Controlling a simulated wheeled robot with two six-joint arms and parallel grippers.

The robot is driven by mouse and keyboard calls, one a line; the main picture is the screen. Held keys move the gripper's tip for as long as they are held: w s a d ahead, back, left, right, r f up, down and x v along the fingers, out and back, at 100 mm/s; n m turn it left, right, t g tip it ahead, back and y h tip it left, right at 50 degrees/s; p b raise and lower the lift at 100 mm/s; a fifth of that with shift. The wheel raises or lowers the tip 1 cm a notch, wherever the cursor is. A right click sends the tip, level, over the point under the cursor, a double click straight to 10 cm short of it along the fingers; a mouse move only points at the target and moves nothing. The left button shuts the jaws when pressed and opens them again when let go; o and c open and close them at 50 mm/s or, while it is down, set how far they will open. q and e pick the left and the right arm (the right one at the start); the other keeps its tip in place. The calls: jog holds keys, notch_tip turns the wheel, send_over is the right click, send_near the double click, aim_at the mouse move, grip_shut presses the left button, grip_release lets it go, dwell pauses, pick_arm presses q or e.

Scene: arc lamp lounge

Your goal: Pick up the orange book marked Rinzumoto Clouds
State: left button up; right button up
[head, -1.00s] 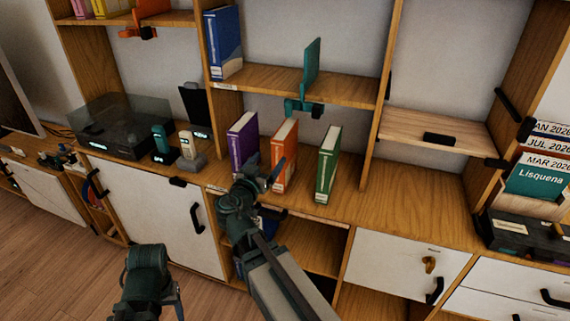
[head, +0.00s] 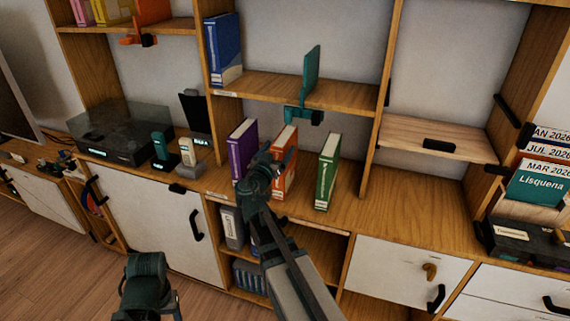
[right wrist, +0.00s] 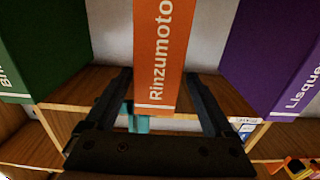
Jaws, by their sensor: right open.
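The orange book (head: 289,176) stands upright on the cabinet top between a purple and a green book. Its spine, reading "Rinzumoto", faces me in the right wrist view (right wrist: 161,50); the rest of the title is not visible there. My right gripper (head: 277,157) is open in front of the book. In the right wrist view its two fingers (right wrist: 160,80) lie on either side of the spine, with no clear contact. My left arm shows at the bottom left of the head view, but its jaws are not clear.
The purple book (head: 242,148) and green book (head: 327,172) stand close on either side. A shelf with a teal bookend (head: 311,75) is above. A headphone-like dark stand and turntable (head: 120,138) are at left. The cabinet top right of the green book is clear.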

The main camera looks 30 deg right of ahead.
jog(key=x, duration=0.5)
jog(key=shift+d+f, duration=0.15)
jog(key=shift+d, duration=0.1)
jog(key=shift+s, duration=0.1)
grip_shut()
dwell(0.3)
